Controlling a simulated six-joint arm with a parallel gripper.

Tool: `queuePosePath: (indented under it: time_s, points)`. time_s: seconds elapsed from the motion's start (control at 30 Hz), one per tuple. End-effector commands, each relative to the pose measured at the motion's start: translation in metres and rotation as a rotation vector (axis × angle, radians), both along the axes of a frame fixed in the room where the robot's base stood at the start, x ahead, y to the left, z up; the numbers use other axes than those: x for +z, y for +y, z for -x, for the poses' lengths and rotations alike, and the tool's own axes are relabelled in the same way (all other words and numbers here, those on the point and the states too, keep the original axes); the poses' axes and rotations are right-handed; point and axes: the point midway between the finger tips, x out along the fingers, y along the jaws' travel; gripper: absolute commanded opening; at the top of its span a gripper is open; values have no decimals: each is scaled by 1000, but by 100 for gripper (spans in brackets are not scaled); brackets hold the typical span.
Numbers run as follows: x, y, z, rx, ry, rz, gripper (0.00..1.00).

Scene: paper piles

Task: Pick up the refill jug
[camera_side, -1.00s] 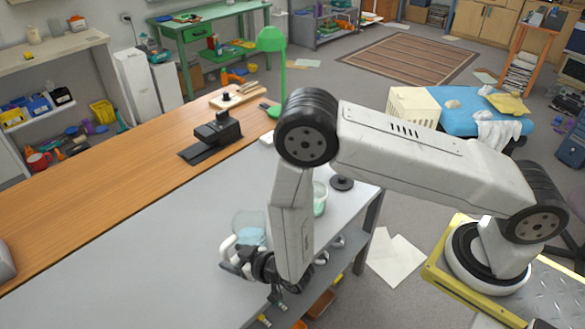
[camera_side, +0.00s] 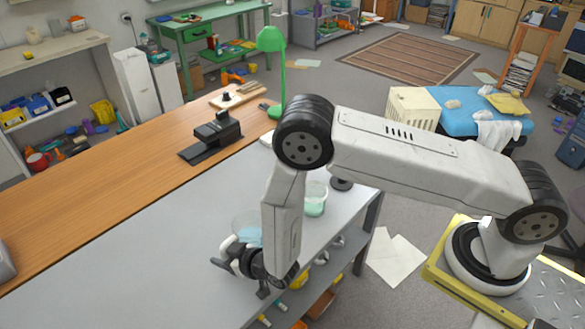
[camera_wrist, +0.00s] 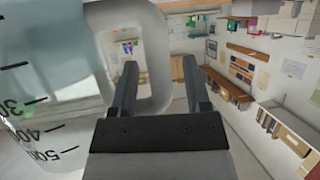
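The refill jug (camera_side: 246,224) is a clear vessel with pale blue liquid and a white handle, standing upright near the front edge of the grey worktop; my arm partly hides it. In the wrist view the jug (camera_wrist: 35,110) fills the left side, with black graduation marks and a pale handle loop (camera_wrist: 155,80). My gripper (camera_wrist: 160,65) is open there. One finger shows in front of the loop's opening and the other right of the handle's upright bar; I cannot tell how deep they reach. In the side view my gripper (camera_side: 224,256) is low beside the jug's handle.
A clear beaker with green liquid (camera_side: 315,198) stands right of my forearm. A black round object (camera_side: 341,183) is near the worktop's right edge. A black device (camera_side: 213,135) and a green lamp (camera_side: 276,75) stand further back. The grey worktop (camera_side: 130,245) is clear at left.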

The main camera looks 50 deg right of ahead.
Motion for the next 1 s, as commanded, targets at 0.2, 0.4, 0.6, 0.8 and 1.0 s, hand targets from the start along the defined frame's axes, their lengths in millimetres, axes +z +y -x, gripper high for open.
queuePosePath:
  time_s: [0.2, 0.4, 0.6, 0.8, 1.0]
  points:
    - [0, 0, 0, 0, 0, 0, 0]
    - [0, 0, 0, 0, 0, 0, 0]
    - [0, 0, 0, 0, 0, 0, 0]
    - [0, 0, 0, 0, 0, 0, 0]
    - [0, 0, 0, 0, 0, 0, 0]
